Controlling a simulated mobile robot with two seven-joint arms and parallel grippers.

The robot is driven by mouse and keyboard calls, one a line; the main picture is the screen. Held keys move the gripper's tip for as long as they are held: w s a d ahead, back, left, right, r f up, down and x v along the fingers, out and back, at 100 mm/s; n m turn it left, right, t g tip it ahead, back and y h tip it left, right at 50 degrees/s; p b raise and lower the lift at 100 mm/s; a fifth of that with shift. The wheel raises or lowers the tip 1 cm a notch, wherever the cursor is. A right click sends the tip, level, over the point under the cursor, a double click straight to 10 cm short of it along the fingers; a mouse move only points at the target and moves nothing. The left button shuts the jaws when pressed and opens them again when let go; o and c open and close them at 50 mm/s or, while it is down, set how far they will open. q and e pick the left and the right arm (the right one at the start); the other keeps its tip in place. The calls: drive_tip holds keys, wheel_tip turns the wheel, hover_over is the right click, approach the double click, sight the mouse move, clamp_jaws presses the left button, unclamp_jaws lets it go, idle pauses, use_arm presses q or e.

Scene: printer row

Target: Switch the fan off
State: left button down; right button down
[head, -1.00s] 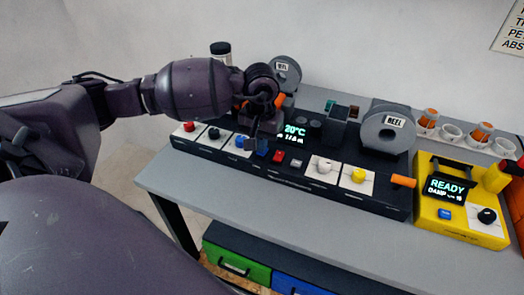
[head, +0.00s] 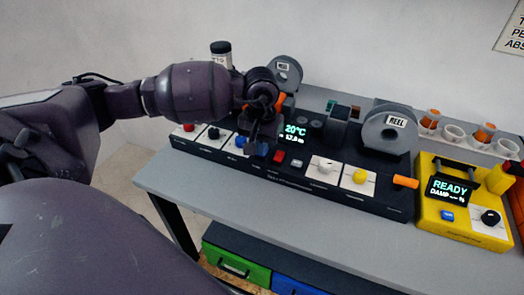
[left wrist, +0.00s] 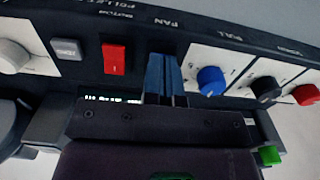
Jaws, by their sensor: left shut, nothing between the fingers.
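The fan control is a blue rocker switch (left wrist: 158,70), under the word FAN in the left wrist view. In the head view a little of its blue (head: 263,149) shows beside my fingers on the long dark control panel (head: 300,183). My left gripper (head: 254,143) is shut and empty, pointing down at this switch. In the left wrist view its fingertips (left wrist: 166,98) overlap the switch and hide part of it. I cannot tell whether they touch it, nor which way the rocker is tipped. My right gripper is not in view.
A red rocker (head: 279,156) and a grey button (head: 297,162) sit beside the switch. Blue (left wrist: 211,80), black (left wrist: 266,88) and white (left wrist: 14,56) knobs are close by. Reels (head: 389,134) stand behind. A yellow box (head: 462,226) is at right. The table's front strip is clear.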

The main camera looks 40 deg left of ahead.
use_arm(q)
drive_tip(key=shift+f, duration=0.2)
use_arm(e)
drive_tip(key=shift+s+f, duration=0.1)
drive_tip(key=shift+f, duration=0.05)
